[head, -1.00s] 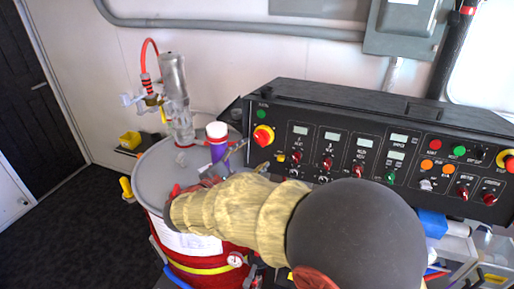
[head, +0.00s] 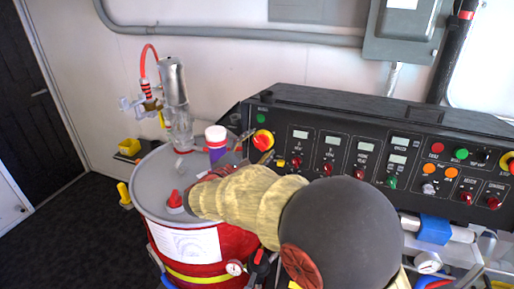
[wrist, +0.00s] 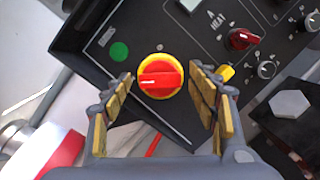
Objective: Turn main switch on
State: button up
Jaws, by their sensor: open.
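The main switch (head: 263,139) is a red rotary handle on a yellow round base at the left end of the black control panel. In the wrist view the main switch (wrist: 160,77) lies just beyond my fingertips, centred between them, its red handle roughly level in the picture. My gripper (wrist: 163,90) is open, with one yellow-padded finger on each side of the switch. I see no clear contact with the handle. In the head view my gripper (head: 252,148) is close to the panel's left end, partly hidden by my arm.
The black control panel (head: 340,108) carries several red knobs, displays and buttons. A green light (wrist: 119,51) is beside the switch. A red drum with a grey lid (head: 150,190) stands left, holding a purple bottle with a white cap (head: 216,143) and a metal pump (head: 175,85).

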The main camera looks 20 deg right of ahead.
jog(key=shift+c, duration=0.5)
jog(key=c, duration=1.1)
jog(key=shift+o, duration=0.2)
jog(key=shift+f+m+b, duration=0.1)
jog(key=shift+m+b, duration=0.2)
jog(key=m+g+b, duration=0.1)
jog(key=m+b, duration=0.2)
jog(key=shift+m, duration=0.4)
jog(key=m+g+b, duration=0.1)
jog(key=m+b, duration=0.3)
jog(key=shift+m+y, duration=0.4)
jog(key=m+y, duration=0.1)
jog(key=m, duration=0.3)
jog(key=shift+g+b, duration=0.35)
jog(key=shift+g, duration=0.05)
jog(key=shift+m+y, duration=0.8)
jog(key=shift+m, duration=1.5)
